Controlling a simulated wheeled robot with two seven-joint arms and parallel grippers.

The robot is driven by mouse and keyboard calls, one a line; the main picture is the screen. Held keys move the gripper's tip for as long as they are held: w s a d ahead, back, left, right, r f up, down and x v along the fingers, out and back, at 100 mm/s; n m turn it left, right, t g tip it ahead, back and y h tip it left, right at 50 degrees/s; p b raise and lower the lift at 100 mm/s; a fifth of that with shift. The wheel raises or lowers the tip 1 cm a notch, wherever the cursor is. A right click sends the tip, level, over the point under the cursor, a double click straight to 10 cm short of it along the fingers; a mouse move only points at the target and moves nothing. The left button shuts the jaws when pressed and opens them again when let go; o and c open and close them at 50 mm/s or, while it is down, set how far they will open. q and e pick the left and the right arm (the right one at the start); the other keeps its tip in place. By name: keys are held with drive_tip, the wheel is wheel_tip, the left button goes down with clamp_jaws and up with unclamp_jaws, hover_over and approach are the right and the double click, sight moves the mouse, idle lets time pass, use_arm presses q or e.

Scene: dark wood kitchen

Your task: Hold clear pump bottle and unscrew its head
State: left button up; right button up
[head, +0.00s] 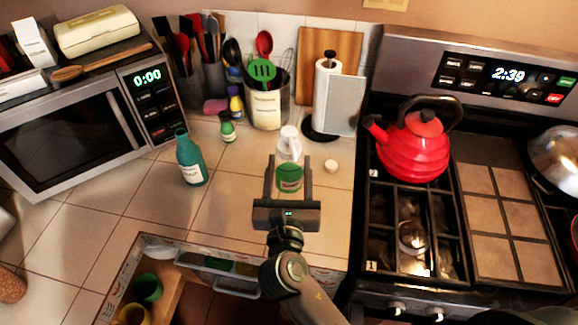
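The clear pump bottle (289,177) stands upright on the tiled counter, with a white top and a green lower part. My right gripper (289,160) reaches over the counter from the bottom of the head view. Its two fingers lie on either side of the bottle and look spread, with the bottle between them. Slim gaps seem to show at the sides, so I see no clear grip. The gripper's body hides the counter just in front of the bottle. My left gripper is not in view.
A small white round object (330,166) lies right of the bottle. A teal bottle (190,160) and a small green bottle (227,128) stand to the left. A paper towel holder (326,100) stands behind. A red kettle (412,145) sits on the stove. An open drawer (150,262) is in front.

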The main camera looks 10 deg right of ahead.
drive_tip(key=shift+f, duration=0.1)
drive_tip(key=shift+f+b, duration=2.85)
drive_tip(key=shift+f, duration=2.35)
